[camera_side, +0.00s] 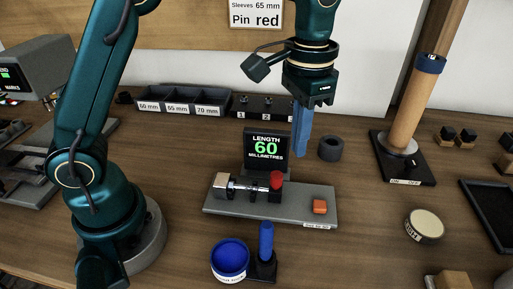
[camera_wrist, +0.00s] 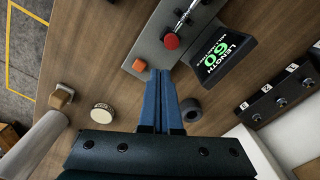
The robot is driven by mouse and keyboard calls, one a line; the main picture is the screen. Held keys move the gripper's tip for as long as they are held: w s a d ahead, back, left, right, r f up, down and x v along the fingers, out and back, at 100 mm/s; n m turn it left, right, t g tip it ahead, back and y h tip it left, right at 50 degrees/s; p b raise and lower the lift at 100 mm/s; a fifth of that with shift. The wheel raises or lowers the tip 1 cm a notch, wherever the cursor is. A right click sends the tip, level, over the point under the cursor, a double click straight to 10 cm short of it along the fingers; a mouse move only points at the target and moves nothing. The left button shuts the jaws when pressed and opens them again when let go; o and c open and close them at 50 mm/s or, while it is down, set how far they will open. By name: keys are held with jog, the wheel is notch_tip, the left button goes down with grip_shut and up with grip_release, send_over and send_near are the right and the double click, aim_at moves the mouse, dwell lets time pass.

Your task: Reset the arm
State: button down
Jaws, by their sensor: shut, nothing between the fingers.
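My gripper (camera_side: 303,130) points straight down above the table, behind the grey plate of the measuring device, with its blue fingers shut and nothing between them. In the wrist view the fingers (camera_wrist: 160,75) lie together. The measuring device (camera_side: 225,210) holds a metal piece (camera_side: 246,187) with a red knob (camera_side: 277,178) and has an orange button (camera_side: 320,206). Its display (camera_side: 266,150) reads length 60 millimetres. A sign (camera_side: 256,13) reads "Sleeves 65 mm, Pin red".
A dark ring (camera_side: 331,148) lies right of my fingers. Labelled bins (camera_side: 185,101) and a numbered rack (camera_side: 262,106) stand behind. A blue pot (camera_side: 230,258) and blue upright pin (camera_side: 266,240) stand in front. A tall post (camera_side: 406,110) and round tin (camera_side: 425,225) are at right.

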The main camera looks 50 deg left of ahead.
jog(key=shift+a, duration=0.1)
jog(key=s+a+r+n+t, duration=0.2)
jog(key=s+a+r+t, duration=0.1)
jog(key=s+a+r, duration=0.4)
jog(key=s+f+n+t, duration=0.1)
jog(key=s+f+t, duration=0.1)
jog(key=s+f, duration=0.3)
jog(key=shift+s+t, duration=0.3)
jog(key=shift+s, duration=0.7)
jog(key=shift+a, duration=0.1)
